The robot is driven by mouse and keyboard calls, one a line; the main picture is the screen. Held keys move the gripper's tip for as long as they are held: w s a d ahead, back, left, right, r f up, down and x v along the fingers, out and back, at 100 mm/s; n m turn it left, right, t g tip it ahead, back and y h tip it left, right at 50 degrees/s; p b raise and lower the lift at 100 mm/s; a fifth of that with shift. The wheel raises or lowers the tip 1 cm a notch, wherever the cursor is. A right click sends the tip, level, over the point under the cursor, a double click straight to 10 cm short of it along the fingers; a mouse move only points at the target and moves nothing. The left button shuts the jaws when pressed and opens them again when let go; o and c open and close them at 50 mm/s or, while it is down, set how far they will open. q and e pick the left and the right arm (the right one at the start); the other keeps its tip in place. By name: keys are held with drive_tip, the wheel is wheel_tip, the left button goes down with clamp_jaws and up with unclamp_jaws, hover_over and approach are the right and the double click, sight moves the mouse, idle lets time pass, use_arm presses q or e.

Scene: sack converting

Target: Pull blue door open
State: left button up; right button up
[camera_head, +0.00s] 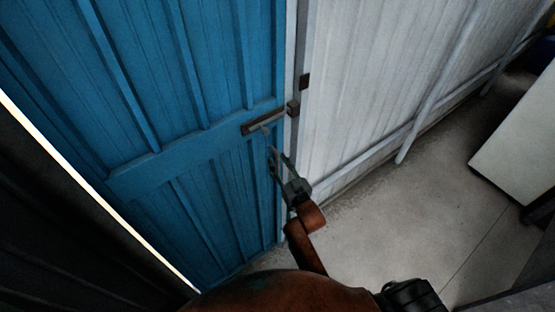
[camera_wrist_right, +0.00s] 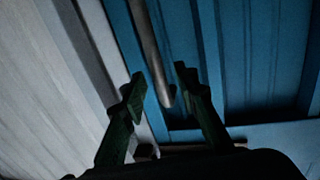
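The blue door (camera_head: 185,80) fills the left of the head view and looks closed against the pale frame at its right edge. Its dark latch plate with a metal handle (camera_head: 264,120) sits near that edge. My right gripper (camera_head: 277,157) is just below the handle, with its fingers pointing up toward it. In the right wrist view, the gripper (camera_wrist_right: 160,84) is open, and the handle bar (camera_wrist_right: 150,50) shows between its two fingers with no clear contact on either. The blue door (camera_wrist_right: 240,50) is behind it. My left gripper is not in view.
A white ribbed wall (camera_head: 375,70) with diagonal rails runs to the right of the door. A pale box-like unit (camera_head: 520,145) stands at the far right. A dark panel (camera_head: 60,220) with a bright edge strip is at the lower left. The grey floor (camera_head: 400,220) between is clear.

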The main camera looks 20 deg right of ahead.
drive_tip(key=shift+w, duration=0.7)
drive_tip(key=shift+c, duration=0.7)
clamp_jaws()
